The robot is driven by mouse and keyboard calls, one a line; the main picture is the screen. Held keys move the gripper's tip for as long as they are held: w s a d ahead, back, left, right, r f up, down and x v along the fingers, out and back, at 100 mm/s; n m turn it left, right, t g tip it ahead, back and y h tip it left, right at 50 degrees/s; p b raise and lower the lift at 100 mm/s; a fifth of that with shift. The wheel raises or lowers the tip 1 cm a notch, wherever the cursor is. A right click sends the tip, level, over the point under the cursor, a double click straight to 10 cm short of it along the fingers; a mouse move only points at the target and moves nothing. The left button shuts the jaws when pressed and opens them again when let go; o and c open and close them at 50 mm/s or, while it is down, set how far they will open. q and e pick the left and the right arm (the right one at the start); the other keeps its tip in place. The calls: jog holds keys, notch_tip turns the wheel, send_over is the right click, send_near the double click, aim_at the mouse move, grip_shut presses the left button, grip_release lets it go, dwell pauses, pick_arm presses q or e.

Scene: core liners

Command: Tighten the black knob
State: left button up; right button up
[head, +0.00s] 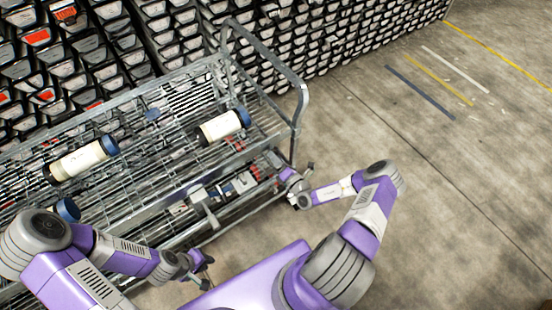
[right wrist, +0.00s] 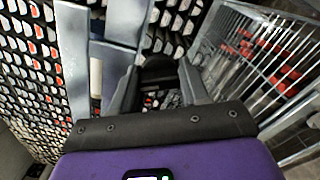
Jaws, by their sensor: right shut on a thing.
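My right gripper (head: 286,174) is at the near right end of the metal wire cart (head: 299,110), beside its lower level. In the right wrist view, its two grey fingers (right wrist: 158,78) are closed on either side of a black knob (right wrist: 158,70). The knob sits between the fingertips. In the head view the knob is hidden by the gripper or too small to make out. My left gripper (head: 205,270) hangs in front of the cart's near side, fingers apart, with nothing visible between them.
White cylinders with blue caps lie on the cart's top, one at left (head: 84,159) and one at right (head: 222,126). A red and grey mechanism (head: 245,181) sits on the lower level. Racks of trays (head: 180,40) stand behind.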

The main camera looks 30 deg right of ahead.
jog(key=m, duration=0.5)
jog(key=shift+w+d+r+m, duration=0.1)
jog(key=shift+d+r+m, duration=0.1)
jog(key=shift+m, duration=0.1)
dwell(0.4)
jog(key=o, duration=1.1)
jog(key=shift+f, duration=0.1)
jog(key=shift+c, duration=0.2)
jog(key=shift+a, duration=0.1)
jog(key=shift+s, duration=0.3)
jog(key=s, duration=0.7)
jog(key=shift+d, duration=0.35)
